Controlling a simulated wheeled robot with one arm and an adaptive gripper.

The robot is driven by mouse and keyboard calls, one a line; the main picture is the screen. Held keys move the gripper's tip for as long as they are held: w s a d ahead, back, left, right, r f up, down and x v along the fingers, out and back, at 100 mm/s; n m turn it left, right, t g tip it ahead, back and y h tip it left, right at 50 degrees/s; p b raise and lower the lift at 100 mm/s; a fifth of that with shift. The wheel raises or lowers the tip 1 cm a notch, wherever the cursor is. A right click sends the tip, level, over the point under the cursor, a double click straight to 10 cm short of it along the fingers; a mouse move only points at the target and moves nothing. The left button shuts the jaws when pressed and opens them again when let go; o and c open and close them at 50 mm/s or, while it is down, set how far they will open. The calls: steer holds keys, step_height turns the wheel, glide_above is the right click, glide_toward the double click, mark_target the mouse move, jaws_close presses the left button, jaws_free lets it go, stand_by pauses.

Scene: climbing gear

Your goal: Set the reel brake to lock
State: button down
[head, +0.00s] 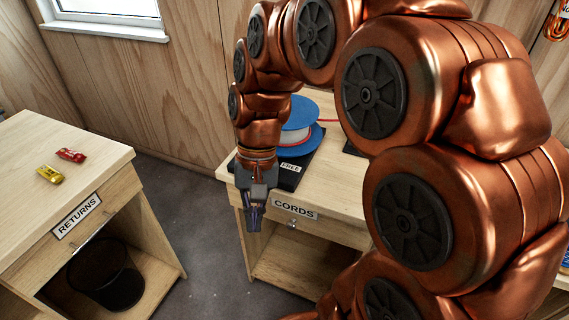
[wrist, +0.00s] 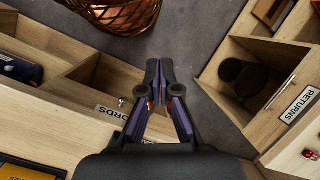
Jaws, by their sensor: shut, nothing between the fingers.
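The reel (head: 299,118), a blue spool with pale cord, sits on a black base (head: 287,176) on the CORDS desk (head: 340,188). A plate reading FREE (head: 290,167) shows on the front of the base. My arm hides the reel's left part, and I cannot make out a brake lever. My gripper (head: 253,226) points down in front of the desk's front left corner, apart from the reel. In the wrist view my gripper (wrist: 160,64) has its fingertips together with nothing between them. The reel does not show in the wrist view.
The RETURNS desk (head: 100,150) stands at left with a red item (head: 70,154) and a yellow item (head: 49,174) on top. A black bin (head: 105,275) is in its lower opening. Bare floor lies between the desks. A woven basket (wrist: 122,14) shows in the wrist view.

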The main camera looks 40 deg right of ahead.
steer(key=w+d+m+t+y, duration=0.1)
steer(key=w+d+m+y, duration=0.3)
steer(key=w+d+m, duration=0.55)
steer(key=w+d+f+m+t, duration=0.1)
steer(key=w+d+m, duration=0.1)
steer(key=d, duration=0.5)
steer(key=w+d+f+m+t+y, duration=0.1)
steer(key=w+d+f+m, duration=0.1)
steer(key=d, duration=0.5)
steer(key=w+d+f+m+t+y, duration=0.1)
steer(key=w+d+m, duration=0.1)
steer(key=d, duration=0.6)
steer(key=shift+w+f, duration=0.3)
steer(key=shift+a, duration=0.1)
